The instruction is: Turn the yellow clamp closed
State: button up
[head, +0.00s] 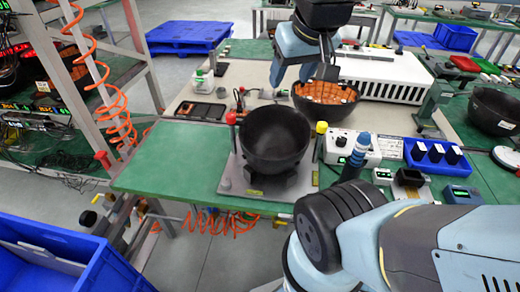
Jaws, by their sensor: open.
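The yellow clamp (321,128) is a small yellow knob on top of a thin post, at the right side of a grey fixture plate (233,186). A red-knobbed clamp (231,118) stands on the left side of the same plate. A large black bowl (274,140) sits between the two, on the fixture. Whether the yellow clamp is turned open or closed is too small to tell.
A bowl of orange pieces (326,92) sits behind the fixture. A white control box (352,150) and a dark blue ringed post (357,150) stand just right of the yellow clamp. A blue three-part holder (436,156) is farther right. The green bench (165,165) is clear at left.

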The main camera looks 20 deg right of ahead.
aim_at(322, 128)
jog(key=k, duration=1.3)
jog(key=z, duration=0.05)
jog(key=i, duration=0.85)
jog(key=z, duration=0.35)
